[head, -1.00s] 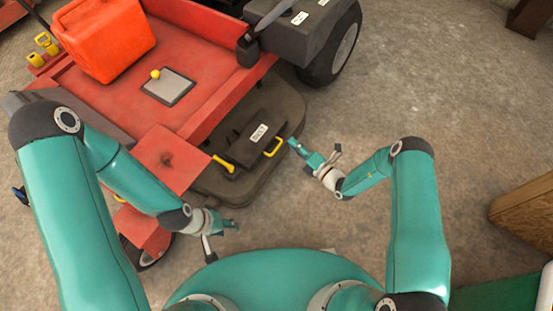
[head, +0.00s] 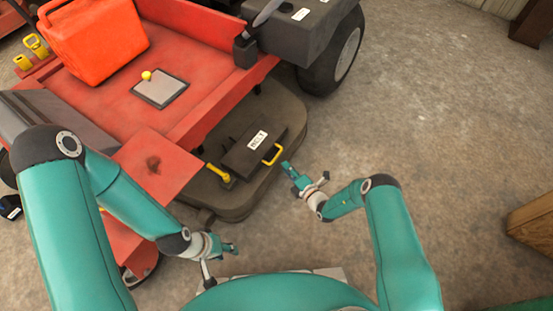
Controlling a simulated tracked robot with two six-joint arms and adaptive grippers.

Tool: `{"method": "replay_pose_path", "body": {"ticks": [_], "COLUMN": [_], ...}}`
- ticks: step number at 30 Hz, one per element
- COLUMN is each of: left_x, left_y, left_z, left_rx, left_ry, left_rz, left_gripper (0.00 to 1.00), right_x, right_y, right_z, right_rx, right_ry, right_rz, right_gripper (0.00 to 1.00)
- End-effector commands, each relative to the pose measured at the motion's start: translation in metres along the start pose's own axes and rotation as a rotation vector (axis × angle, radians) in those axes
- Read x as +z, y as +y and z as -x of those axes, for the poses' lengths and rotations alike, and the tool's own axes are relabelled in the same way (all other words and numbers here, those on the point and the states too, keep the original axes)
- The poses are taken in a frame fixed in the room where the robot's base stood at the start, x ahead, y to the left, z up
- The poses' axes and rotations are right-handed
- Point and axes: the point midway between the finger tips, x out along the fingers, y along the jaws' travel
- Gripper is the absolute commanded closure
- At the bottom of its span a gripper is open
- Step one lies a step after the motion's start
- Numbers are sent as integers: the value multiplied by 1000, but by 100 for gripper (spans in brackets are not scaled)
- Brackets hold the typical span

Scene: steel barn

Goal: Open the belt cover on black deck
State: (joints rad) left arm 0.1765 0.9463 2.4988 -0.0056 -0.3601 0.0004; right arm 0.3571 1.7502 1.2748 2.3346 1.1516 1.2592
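The black deck (head: 237,203) juts out from the side of a red mower. On it lies the belt cover (head: 246,158), a dark flat box with a white label and a yellow handle (head: 271,154) at its right edge. The cover looks closed. A yellow lever (head: 219,172) stands on the deck left of the cover. My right gripper (head: 289,169) is just right of the yellow handle and looks apart from it; I cannot tell its opening. My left gripper (head: 233,247) is below the deck's front edge, apart from it; its opening is also unclear.
The red mower body (head: 190,105) carries an orange-red canister (head: 95,45) and a grey plate (head: 160,92) with a yellow knob. A black tyre (head: 330,60) stands behind the deck. A wooden box (head: 532,222) is at far right. The concrete floor between is clear.

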Motion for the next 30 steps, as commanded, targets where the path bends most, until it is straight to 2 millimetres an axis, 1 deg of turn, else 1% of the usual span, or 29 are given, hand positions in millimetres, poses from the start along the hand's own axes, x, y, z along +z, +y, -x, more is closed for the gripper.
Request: {"method": "replay_pose_path", "body": {"ticks": [1,6,9,12,17,24,25,27,29,30], "left_x": [0,0,0,0,0,0,0,0,0,0], "left_y": [-3,-8,-10,-12,-12,-12,-12,-12,-12,-12], "left_z": [-9,-22,-28,-32,-34,-34,-34,-34,-34,-34], "left_rx": [0,0,0,0,0,0,0,0,0,0], "left_ry": [0,0,0,0,0,0,0,0,0,0], "left_rz": [0,0,0,0,0,0,0,0,0,0], "left_gripper": [60,60,60,60,60,60,60,60,60,60], "right_x": [-1,-1,-1,-1,0,0,0,0,0,0], "right_y": [-4,-4,-4,-3,-1,0,0,0,0,0], "right_z": [-13,-46,-61,-71,-78,-79,-79,-79,-79,-78], "right_rx": [3,2,2,0,0,-1,-1,-1,-1,-1], "right_ry": [2,2,1,1,0,0,0,0,0,0], "right_rz": [4,3,2,0,-1,-1,-1,-1,-1,-1], "right_gripper": [78,78,78,78,78,78,80,91,100,100]}}
